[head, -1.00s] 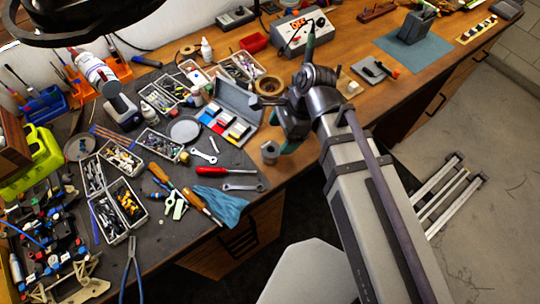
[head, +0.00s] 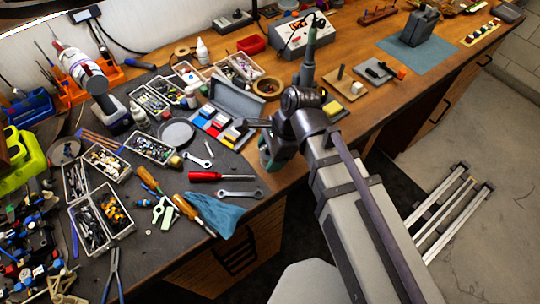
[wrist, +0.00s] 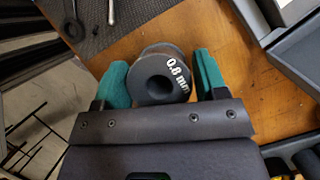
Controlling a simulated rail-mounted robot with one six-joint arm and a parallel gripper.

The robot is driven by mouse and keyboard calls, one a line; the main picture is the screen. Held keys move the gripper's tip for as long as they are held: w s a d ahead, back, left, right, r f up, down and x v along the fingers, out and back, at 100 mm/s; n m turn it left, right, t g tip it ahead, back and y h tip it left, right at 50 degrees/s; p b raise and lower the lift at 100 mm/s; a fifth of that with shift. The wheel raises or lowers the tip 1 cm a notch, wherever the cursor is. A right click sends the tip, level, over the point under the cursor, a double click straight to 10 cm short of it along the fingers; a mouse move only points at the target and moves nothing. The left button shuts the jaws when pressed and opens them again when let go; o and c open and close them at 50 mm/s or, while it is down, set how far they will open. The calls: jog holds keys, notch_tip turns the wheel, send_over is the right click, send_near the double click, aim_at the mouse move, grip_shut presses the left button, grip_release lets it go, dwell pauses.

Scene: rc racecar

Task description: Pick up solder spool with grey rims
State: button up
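The solder spool (wrist: 162,76), with grey rims and "0.8 mm" printed on it, stands on the wooden bench top in the wrist view. My gripper (wrist: 160,77) has its two teal fingers on either side of the spool. A thin gap shows at the right finger; the left finger looks very close to the rim, and contact there is unclear. In the head view my gripper (head: 268,155) is low over the bench near its front edge and hides the spool.
A grey case with coloured blocks (head: 222,122) lies just left of my gripper. A red screwdriver (head: 219,176), a wrench (head: 239,193) and a blue cloth (head: 217,214) lie front-left. A brown tape roll (head: 267,87) is behind. The bench edge drops off in front.

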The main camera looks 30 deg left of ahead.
jog(key=c, duration=0.8)
jog(key=shift+o, duration=0.2)
jog(key=shift+r, duration=0.1)
